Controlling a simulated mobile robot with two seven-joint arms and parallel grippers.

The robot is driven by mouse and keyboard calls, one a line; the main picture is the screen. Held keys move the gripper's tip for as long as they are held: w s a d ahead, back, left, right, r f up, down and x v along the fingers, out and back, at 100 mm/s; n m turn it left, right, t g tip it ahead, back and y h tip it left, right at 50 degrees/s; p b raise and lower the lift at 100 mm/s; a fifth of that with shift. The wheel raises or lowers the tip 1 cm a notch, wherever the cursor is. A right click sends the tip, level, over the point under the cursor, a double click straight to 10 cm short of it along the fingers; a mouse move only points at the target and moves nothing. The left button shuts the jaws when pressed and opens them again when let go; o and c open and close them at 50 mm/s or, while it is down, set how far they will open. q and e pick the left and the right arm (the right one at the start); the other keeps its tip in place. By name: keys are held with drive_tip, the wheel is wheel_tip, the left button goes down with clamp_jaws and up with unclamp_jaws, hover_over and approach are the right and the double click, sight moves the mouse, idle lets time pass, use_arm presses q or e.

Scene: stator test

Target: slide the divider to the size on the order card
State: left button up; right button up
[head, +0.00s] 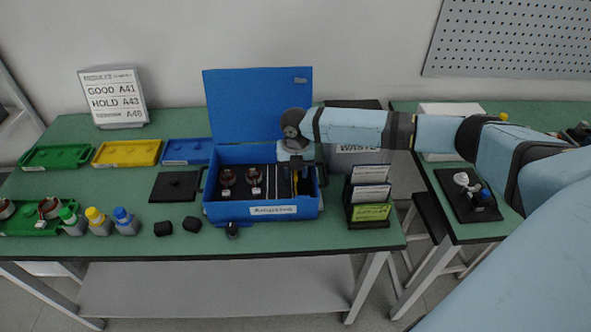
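A blue case (212,197) stands open on the green table, its lid (258,105) raised at the back. Inside lie two dark red-brown round parts, and right of them thin pale upright strips (271,182), one of which may be the divider. My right gripper (296,172) points down into the right part of the case, over a narrow yellow item. Its fingers are too small and dark to tell open or shut, or whether they touch anything. A black rack (368,222) right of the case holds white cards and a green card (371,212); their print is unreadable. My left gripper is not in view.
A results sign (113,98) stands at the back left. Green, yellow (127,152) and blue trays line the back. A grey waste bin (357,166) stands behind the rack.

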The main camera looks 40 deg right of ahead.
drive_tip(key=shift+c, duration=0.2)
clamp_jaws()
drive_tip(key=p, duration=0.1)
hover_over(267, 189)
idle(0.3)
drive_tip(key=shift+o, duration=0.2)
unclamp_jaws()
wheel_tip(267, 189, up, 14)
idle(0.3)
